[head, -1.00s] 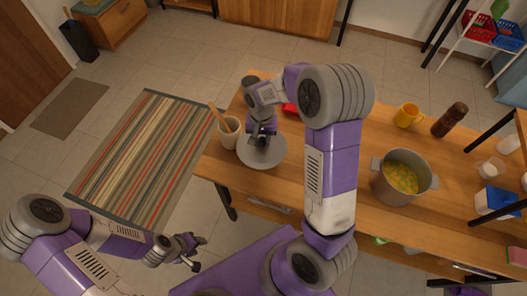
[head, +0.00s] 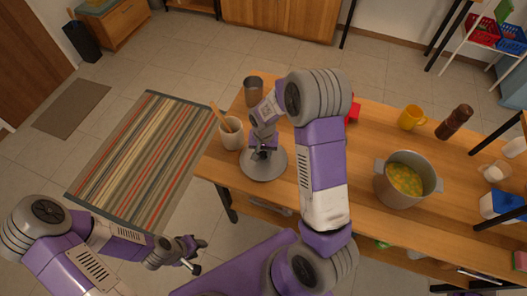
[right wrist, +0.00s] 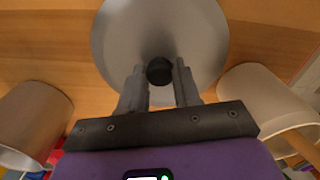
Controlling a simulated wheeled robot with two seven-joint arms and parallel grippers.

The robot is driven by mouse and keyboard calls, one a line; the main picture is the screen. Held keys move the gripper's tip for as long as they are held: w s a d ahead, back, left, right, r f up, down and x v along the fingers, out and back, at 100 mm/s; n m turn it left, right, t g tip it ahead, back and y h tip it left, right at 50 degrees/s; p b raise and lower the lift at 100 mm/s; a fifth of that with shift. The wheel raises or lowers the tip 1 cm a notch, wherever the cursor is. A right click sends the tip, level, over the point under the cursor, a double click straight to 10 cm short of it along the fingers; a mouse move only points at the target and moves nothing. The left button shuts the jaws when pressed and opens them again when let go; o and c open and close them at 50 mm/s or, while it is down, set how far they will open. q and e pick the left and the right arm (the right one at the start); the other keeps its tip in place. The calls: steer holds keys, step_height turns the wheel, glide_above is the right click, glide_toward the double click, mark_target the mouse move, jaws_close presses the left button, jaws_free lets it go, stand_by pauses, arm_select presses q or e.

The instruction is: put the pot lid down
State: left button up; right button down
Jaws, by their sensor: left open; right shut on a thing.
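The pot lid (head: 276,172) is a grey disc near the left end of the wooden table, beside the utensil cup. In the right wrist view the lid (right wrist: 205,40) has a black knob (right wrist: 159,71) between my fingers. My right gripper (head: 262,152) is shut on this knob from above. The lid looks level and low over the table; I cannot tell whether it touches the wood. The pot (head: 381,188) stands uncovered to the right, with yellow-green soup in it. My left gripper (head: 199,257) is open and empty, away from the table at the lower left.
The white utensil cup (head: 231,138) with a wooden spoon stands close left of the lid. A metal canister (head: 253,90) stands behind it. A yellow mug (head: 411,117) and a brown mill (head: 454,122) stand behind the pot. Bare wood lies between lid and pot.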

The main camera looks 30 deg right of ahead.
mark_target(264, 154)
steer(key=c, duration=0.8)
jaws_free()
steer(key=shift+r, duration=0.25)
step_height(264, 154, up, 12)
steer(key=p, duration=0.2)
steer(key=shift+f, duration=0.15)
